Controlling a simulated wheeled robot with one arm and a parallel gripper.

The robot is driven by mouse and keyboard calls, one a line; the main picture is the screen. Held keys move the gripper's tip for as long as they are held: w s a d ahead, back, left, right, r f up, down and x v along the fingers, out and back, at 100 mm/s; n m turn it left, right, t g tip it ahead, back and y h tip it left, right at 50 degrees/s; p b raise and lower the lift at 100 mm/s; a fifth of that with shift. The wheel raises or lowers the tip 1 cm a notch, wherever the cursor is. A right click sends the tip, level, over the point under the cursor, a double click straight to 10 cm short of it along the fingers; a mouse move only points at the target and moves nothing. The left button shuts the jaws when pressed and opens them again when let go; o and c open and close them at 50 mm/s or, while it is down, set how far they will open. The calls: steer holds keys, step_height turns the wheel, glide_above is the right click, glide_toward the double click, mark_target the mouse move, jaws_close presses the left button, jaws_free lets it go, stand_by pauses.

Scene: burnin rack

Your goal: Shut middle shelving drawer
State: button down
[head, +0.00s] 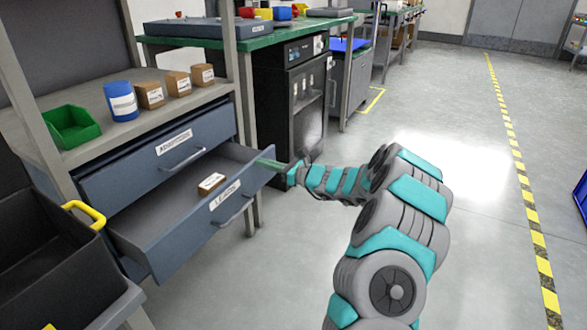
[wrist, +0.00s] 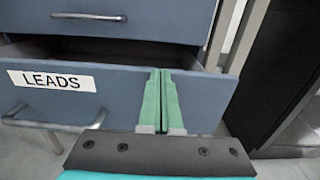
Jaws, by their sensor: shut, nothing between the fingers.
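The open drawer labelled LEADS (head: 185,240) is pulled out below a shut blue drawer (head: 130,175) in the head view. A small brown box (head: 211,183) lies inside it. In the wrist view, the LEADS drawer front (wrist: 115,108) has a bar handle (wrist: 50,122) at the lower left, and a dark gap shows behind its top edge. My gripper (head: 266,163) is at the right end of this drawer front. Its green fingers (wrist: 162,75) are shut together and empty, with their tips near the top edge. I cannot tell whether they touch the panel.
A black bin (head: 45,245) with a yellow handle stands left of the drawers. The shelf above holds a green tray (head: 72,127), a blue canister (head: 121,101) and small boxes. A black cabinet (head: 300,100) stands behind.

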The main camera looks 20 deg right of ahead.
steer(key=p+x, duration=0.1)
steer(key=x, duration=1.1)
steer(key=shift+w+a, duration=0.15)
steer(key=shift+a, duration=0.05)
